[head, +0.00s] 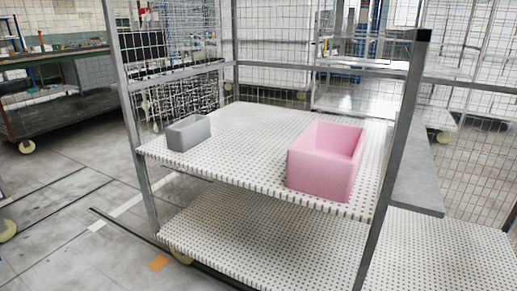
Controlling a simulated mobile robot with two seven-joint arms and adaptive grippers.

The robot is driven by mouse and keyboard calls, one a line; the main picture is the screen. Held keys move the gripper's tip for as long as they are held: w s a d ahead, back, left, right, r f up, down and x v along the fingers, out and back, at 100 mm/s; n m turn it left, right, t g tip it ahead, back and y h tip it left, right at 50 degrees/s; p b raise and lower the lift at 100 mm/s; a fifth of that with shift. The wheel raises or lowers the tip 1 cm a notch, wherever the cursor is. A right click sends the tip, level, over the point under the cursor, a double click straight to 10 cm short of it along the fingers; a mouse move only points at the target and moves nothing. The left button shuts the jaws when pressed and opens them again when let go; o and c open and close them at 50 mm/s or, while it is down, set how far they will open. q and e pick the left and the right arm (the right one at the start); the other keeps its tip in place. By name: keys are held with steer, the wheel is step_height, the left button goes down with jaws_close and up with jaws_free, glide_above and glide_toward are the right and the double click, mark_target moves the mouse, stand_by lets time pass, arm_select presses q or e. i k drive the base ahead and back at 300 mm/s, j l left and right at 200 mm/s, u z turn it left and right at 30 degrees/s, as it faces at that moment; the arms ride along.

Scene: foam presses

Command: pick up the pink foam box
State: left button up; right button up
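The pink foam box (318,175) is an open-topped, upright rectangular box. It stands on the right part of the upper shelf (245,140) of a metal cage trolley, close to the shelf's front edge. Its inside is partly visible from above and its underside is hidden. Neither of my grippers shows in the head view, and nothing is touching the box.
A smaller grey box (188,132) stands on the left of the same shelf. Grey upright posts (389,165) flank the shelf's open front. A white perforated lower shelf (270,240) is empty. A workbench (65,90) stands at the back left.

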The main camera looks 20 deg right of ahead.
mark_target(324, 160)
steer(key=i+j+u, duration=0.2)
steer(key=i, duration=0.3)
steer(key=i+j+u, duration=0.2)
steer(key=i, duration=0.3)
steer(key=i+z, duration=0.1)
steer(key=z, duration=0.3)
steer(key=i+z, duration=0.1)
steer(key=z, duration=0.35)
steer(key=i+j+z, duration=0.1)
steer(key=z, duration=0.3)
steer(key=j+z, duration=0.15)
steer(key=z, duration=0.3)
steer(key=i+z, duration=0.1)
steer(key=z, duration=0.3)
steer(key=j+z, duration=0.15)
steer(key=z, duration=0.3)
steer(key=i+j+z, duration=0.1)
steer(key=z, duration=0.3)
steer(key=j+z, duration=0.1)
steer(key=z, duration=0.3)
steer(key=i+j, duration=0.05)
